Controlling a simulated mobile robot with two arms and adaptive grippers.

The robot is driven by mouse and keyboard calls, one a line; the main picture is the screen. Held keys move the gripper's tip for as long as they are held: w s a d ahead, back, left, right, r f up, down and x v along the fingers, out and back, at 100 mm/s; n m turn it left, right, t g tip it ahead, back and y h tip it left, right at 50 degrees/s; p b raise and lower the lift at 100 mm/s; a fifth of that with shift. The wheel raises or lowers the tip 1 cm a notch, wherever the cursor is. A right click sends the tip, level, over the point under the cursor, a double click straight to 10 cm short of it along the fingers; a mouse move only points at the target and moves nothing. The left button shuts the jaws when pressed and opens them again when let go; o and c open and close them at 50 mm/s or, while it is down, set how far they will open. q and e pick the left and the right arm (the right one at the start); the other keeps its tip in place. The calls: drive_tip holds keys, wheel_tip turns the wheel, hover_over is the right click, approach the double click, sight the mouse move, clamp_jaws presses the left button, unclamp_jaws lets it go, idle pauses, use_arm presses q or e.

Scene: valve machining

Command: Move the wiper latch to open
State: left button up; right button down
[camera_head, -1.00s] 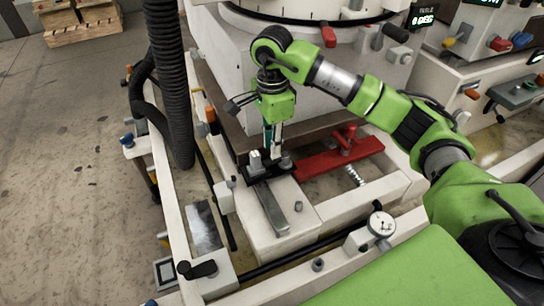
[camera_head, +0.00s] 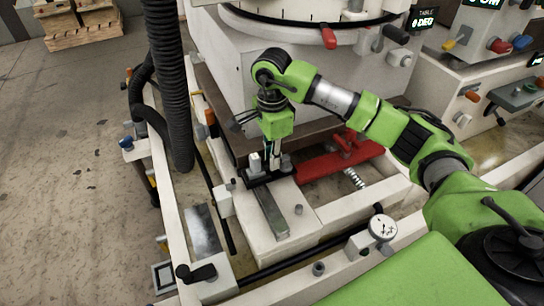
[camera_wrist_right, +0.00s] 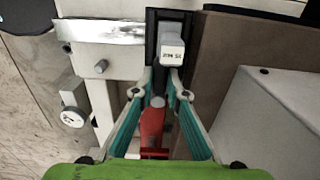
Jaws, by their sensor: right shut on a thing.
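The wiper latch appears to be the small grey metal post (camera_wrist_right: 158,100) on a narrow black plate (camera_head: 289,174), which lies on a white machine block. A squared metal block with lettering (camera_wrist_right: 172,45) stands beside the post on the same plate; it also shows in the head view (camera_head: 255,163). My right gripper (camera_head: 272,160) points down over the plate. In the right wrist view, its teal fingers (camera_wrist_right: 162,84) are on both sides of the post, shut on it. Its exact contact is partly hidden. My left gripper is not in view.
A red bar with a raised handle (camera_head: 340,158) lies right of the plate. The white machine housing (camera_head: 235,65) rises behind. A dial gauge (camera_head: 382,228) stands at the front, a black corrugated hose (camera_head: 168,90) at left. Open floor (camera_head: 60,150) lies further left.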

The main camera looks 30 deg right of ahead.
drive_tip(key=shift+s, duration=0.1)
drive_tip(key=shift+s+n, duration=0.25)
drive_tip(key=shift+n, duration=0.75)
drive_tip(key=shift+s+d+n, duration=0.1)
drive_tip(key=shift+s+n, duration=0.2)
drive_tip(key=shift+n, duration=0.5)
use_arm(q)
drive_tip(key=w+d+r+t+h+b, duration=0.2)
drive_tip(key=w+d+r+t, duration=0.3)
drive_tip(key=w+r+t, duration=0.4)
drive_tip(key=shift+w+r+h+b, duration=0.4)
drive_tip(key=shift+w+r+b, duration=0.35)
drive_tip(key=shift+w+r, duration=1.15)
use_arm(e)
drive_tip(key=shift+s+d+n, duration=0.5)
drive_tip(key=shift+d+n, duration=0.1)
drive_tip(key=shift+n, duration=1.85)
drive_tip(key=shift+s+d+n, duration=0.5)
drive_tip(key=shift+d+n, duration=0.15)
drive_tip(key=shift+n, duration=1.75)
drive_tip(key=shift+s+d+n, duration=0.5)
drive_tip(key=shift+d+n, duration=0.1)
drive_tip(key=shift+n, duration=1.85)
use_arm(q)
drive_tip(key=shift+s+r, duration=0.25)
use_arm(e)
drive_tip(key=c, duration=2.3)
unclamp_jaws()
